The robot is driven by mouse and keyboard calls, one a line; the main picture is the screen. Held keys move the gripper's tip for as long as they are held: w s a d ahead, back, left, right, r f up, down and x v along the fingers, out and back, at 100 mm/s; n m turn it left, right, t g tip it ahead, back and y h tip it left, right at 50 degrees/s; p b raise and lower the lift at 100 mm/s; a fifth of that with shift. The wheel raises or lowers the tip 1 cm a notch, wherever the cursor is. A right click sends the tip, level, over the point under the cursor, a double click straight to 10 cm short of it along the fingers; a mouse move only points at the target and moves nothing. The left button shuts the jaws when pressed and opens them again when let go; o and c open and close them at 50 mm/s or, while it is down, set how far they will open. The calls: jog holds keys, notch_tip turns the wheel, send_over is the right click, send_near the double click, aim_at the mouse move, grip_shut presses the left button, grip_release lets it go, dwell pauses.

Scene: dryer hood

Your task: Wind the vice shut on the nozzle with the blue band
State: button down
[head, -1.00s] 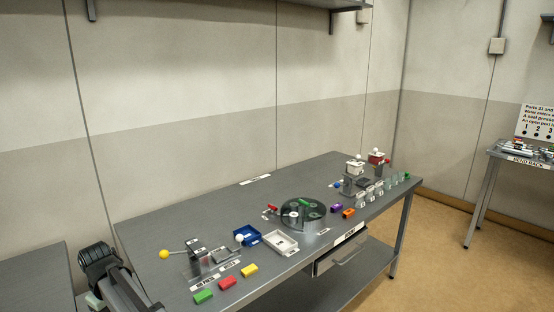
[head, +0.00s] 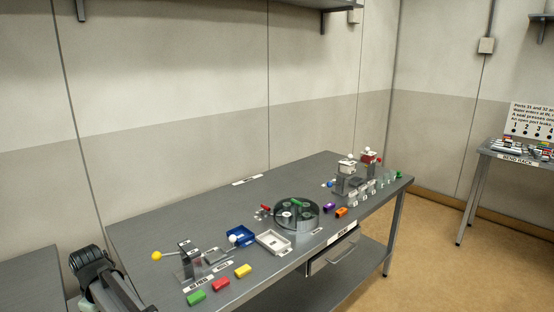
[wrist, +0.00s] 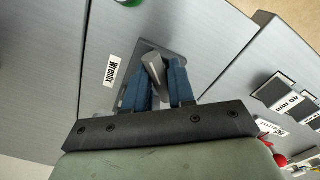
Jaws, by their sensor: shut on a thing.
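In the wrist view my gripper (wrist: 158,80) has its two blue fingers closed about a grey bar (wrist: 153,66). The bar rises at a slant from a dark plate on a grey surface. A label reading roughly "Wrenlix" (wrist: 114,70) lies left of the fingers. In the head view a grey fixture with a yellow ball-ended lever (head: 157,256), which may be the vice, stands at the table's near left. I cannot make out a nozzle with a blue band. My gripper is out of the head view.
A blue tray (head: 240,236), white tray (head: 272,243) and round dark turntable (head: 297,213) stand behind. The table's back left is clear.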

jog(key=shift+s+d+f, duration=0.1)
jog(key=shift+f, duration=0.15)
jog(key=c, duration=0.9)
grip_release()
jog(key=shift+r, duration=0.1)
jog(key=shift+o, duration=0.2)
jog(key=shift+r, duration=3.05)
